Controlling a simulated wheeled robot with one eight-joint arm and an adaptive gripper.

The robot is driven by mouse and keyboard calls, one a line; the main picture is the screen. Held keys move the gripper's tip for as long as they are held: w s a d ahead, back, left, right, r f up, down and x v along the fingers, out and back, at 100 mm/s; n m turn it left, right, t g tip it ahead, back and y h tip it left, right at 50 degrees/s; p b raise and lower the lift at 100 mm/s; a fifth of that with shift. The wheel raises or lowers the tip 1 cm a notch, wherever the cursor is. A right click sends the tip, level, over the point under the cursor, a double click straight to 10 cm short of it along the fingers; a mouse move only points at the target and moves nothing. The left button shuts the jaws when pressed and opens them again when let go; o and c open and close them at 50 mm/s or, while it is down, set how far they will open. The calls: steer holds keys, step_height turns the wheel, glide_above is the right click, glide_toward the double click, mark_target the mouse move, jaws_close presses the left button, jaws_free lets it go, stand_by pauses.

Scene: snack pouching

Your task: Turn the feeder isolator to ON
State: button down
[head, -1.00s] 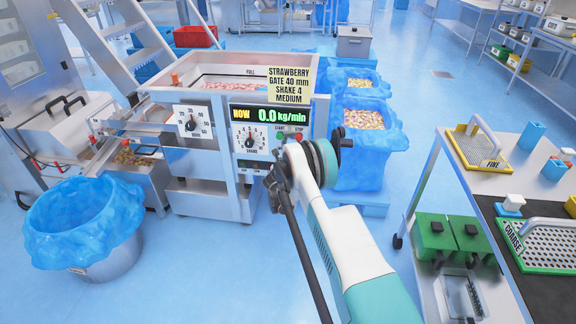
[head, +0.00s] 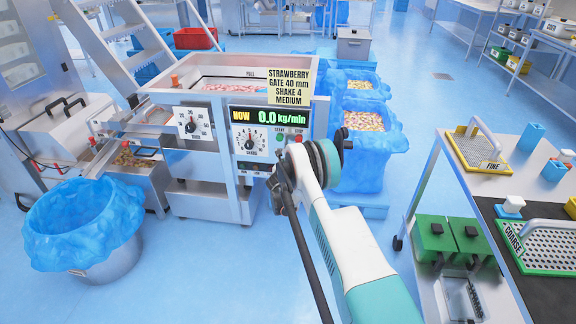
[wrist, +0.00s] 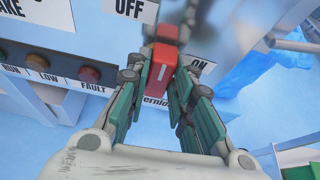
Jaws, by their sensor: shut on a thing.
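The feeder isolator's red handle (wrist: 160,72) is in the upper middle of the wrist view, with a short white line on its face. My gripper (wrist: 157,88) is shut on it, with green-sided fingers to its left and right. An OFF label (wrist: 130,8) is above left of the handle and an ON label (wrist: 200,65) is to its right, partly covered. In the head view my gripper (head: 277,185) is at the lower right of the feeder's front panel (head: 262,140); the isolator is hidden there by my arm.
Several indicator lamps, including a red one marked FAULT (wrist: 90,74), are left of the handle. A blue-lined bin (head: 85,220) stands front left and blue-lined tubs (head: 372,150) stand right of the feeder. A table (head: 440,190) with trays is at right.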

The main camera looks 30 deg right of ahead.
steer(key=shift+s+d+f+m+t+y, duration=0.15)
steer(key=shift+m+t+y, duration=0.35)
steer(key=shift+m, duration=0.45)
steer(key=shift+s+d+m+t+y, duration=0.15)
steer(key=shift+m+t+y, duration=0.3)
steer(key=shift+m, duration=0.55)
steer(key=shift+d+f+m+t+y, duration=0.15)
steer(key=shift+m+t+y, duration=0.3)
steer(key=shift+m, duration=0.5)
steer(key=shift+r, duration=0.1)
steer(key=c, duration=1.4)
jaws_free()
steer(key=v, duration=1.2)
steer(key=shift+d+r, duration=0.1)
